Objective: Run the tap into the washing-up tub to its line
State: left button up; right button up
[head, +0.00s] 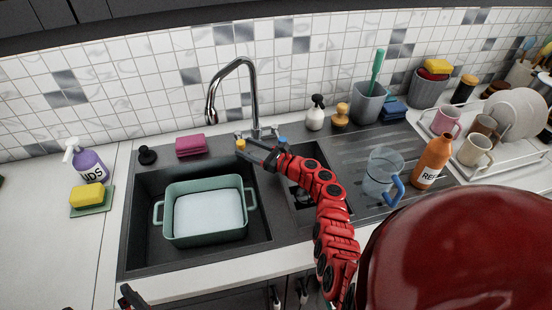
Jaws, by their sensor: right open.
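The green washing-up tub (168,225) stands in the left basin of the dark sink (140,250), with a pale, flat surface inside. I cannot make out its line or tell whether that surface is water. The chrome tap (254,90) rises behind the sink, its spout end above the tub's back edge. No stream shows below it. A yellow knob (240,144) and a blue knob (283,139) are at its base. My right gripper (250,145) is open at the tap's base, close to the yellow knob; contact is unclear. Only a dark tip of my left gripper (131,297) shows at the bottom edge.
A glass jug (381,172) and an orange bottle (432,162) stand on the drainer right of my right arm. A dish rack (480,172) is farther right. A spray bottle (88,163) and yellow sponge (87,196) are at left. The left counter front is clear.

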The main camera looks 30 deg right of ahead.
jog(key=b+v, duration=0.1)
jog(key=v, duration=1)
jog(key=shift+s+d+f, duration=0.1)
jog(key=shift+s, duration=0.1)
